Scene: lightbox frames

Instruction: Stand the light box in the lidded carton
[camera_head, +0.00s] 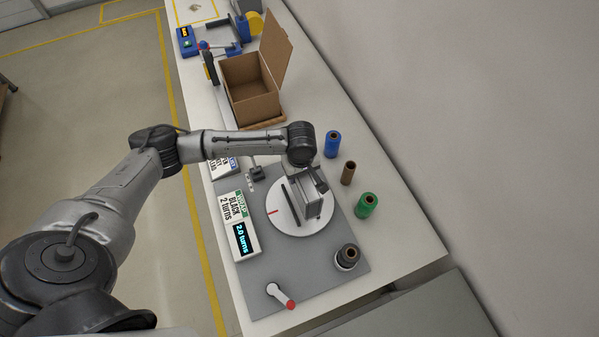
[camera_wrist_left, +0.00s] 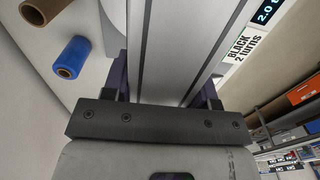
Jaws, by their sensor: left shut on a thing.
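My left gripper (camera_head: 309,180) is above the white turntable and shut on the light box (camera_head: 315,203), a grey box standing upright there. A dark strip shows along its left side. I cannot tell whether its bottom touches the turntable (camera_head: 318,226). In the left wrist view the grey light box (camera_wrist_left: 185,50) runs between the two fingers. The lidded carton (camera_head: 250,107) is brown cardboard at the back of the table, open, with its lid raised at the right. The visible part of its inside looks empty. My right gripper is out of view.
Blue (camera_head: 333,144), brown (camera_head: 348,172) and green (camera_head: 367,204) spools stand along the right. A dark spool (camera_head: 347,257) and a red-knobbed crank (camera_head: 283,296) sit on the grey plate. A display (camera_head: 243,240) reads 2.0 turns. A blue-framed device (camera_head: 222,45) stands beyond the carton.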

